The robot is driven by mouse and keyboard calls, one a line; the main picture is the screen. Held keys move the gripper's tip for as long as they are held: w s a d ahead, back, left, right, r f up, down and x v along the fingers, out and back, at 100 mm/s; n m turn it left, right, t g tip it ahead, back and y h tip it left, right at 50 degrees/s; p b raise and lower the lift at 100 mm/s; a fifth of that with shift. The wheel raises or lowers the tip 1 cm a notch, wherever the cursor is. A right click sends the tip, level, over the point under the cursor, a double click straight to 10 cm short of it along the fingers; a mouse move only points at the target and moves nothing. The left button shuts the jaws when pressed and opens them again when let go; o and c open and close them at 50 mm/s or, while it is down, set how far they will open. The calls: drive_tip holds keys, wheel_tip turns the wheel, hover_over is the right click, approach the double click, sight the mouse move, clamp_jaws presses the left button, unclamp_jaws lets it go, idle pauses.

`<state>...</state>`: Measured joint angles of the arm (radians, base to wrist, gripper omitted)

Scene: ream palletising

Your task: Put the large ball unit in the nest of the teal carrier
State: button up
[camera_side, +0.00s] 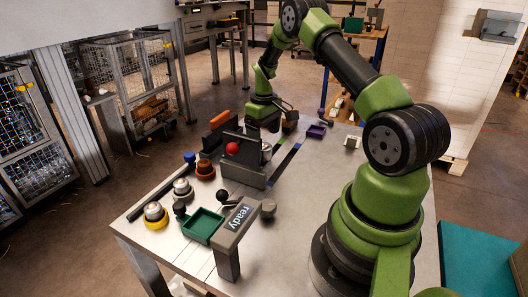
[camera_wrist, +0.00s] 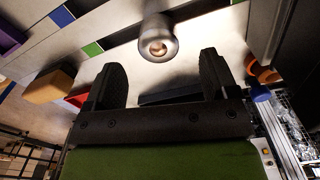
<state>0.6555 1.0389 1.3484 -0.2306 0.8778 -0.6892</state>
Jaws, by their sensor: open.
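The teal carrier (camera_side: 203,226) is a shallow green tray at the table's front, with dark round knobs beside it. My gripper (camera_side: 268,124) is over the far part of the table, beyond the dark upright fixture, away from the carrier. In the wrist view my gripper (camera_wrist: 163,76) is open, with a silver cylindrical part (camera_wrist: 158,42) beyond its fingertips, apart from them.
A dark fixture (camera_side: 240,174) with a red ball (camera_side: 232,148) stands mid-table. An orange-brown unit (camera_side: 205,169) is left of it. A "ready" sign post (camera_side: 230,250) stands right of the carrier. A purple tray (camera_side: 317,130) lies at the far right. The table's centre-right is clear.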

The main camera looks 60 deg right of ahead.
sight(264, 144)
wheel_tip(264, 144, down, 4)
drive_tip(key=shift+d+f, duration=0.15)
drive_tip(key=shift+w, duration=0.1)
drive_tip(key=c, duration=1.2)
